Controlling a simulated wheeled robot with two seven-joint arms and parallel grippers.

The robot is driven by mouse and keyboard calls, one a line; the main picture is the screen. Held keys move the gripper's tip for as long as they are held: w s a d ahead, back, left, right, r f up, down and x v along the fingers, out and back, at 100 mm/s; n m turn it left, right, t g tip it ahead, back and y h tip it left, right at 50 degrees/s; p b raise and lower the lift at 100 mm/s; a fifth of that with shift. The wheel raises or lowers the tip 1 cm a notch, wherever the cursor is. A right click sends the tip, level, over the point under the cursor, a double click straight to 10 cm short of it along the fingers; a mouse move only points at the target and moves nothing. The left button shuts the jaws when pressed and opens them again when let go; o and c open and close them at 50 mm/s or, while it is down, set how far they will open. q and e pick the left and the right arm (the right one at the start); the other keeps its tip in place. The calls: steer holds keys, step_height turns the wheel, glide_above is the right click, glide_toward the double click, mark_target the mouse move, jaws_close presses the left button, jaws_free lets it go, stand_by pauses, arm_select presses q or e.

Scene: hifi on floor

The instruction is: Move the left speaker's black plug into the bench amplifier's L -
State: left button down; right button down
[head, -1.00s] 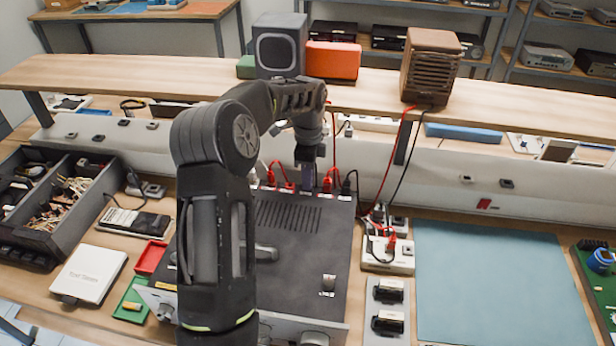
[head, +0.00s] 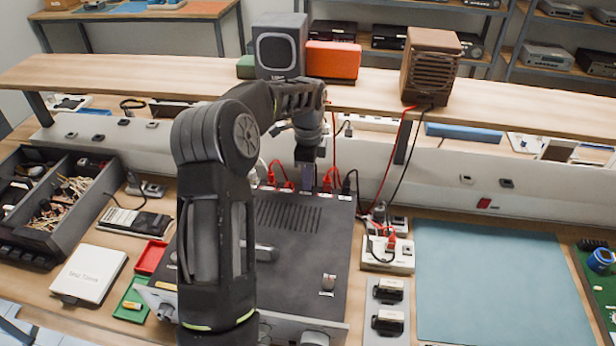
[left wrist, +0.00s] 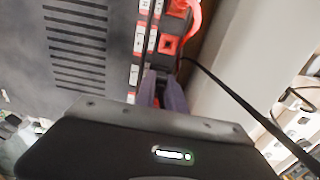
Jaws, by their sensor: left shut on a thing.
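The bench amplifier (head: 300,225) is a dark flat box with a vented top, partly behind my left arm. Red plugs (head: 328,184) stand along its back edge, and a black plug (head: 348,190) with a black cable stands to their right. My left gripper (head: 307,182) points down at that back edge, between the red plugs. In the left wrist view its fingers (left wrist: 163,90) are shut beside a red terminal (left wrist: 170,44) and white labels. A black cable (left wrist: 225,100) runs from near the fingertips; the held plug itself is mostly hidden. The right gripper is out of view.
A grey speaker (head: 280,48) and a brown speaker (head: 430,66) stand on the raised shelf (head: 150,78) behind. A white power strip (head: 386,258) with cables lies right of the amplifier. The blue mat (head: 500,285) is clear. A divided parts box (head: 62,215) is at left.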

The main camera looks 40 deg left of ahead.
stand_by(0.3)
arm_select(q)
steer(key=c, duration=1.3)
jaws_free()
steer(key=shift+r, duration=0.45)
step_height(320, 180, up, 7)
steer(key=shift+f+b, duration=0.1)
steer(key=shift+b, duration=0.65)
steer(key=shift+r+p, duration=1.8)
steer(key=shift+r, duration=0.75)
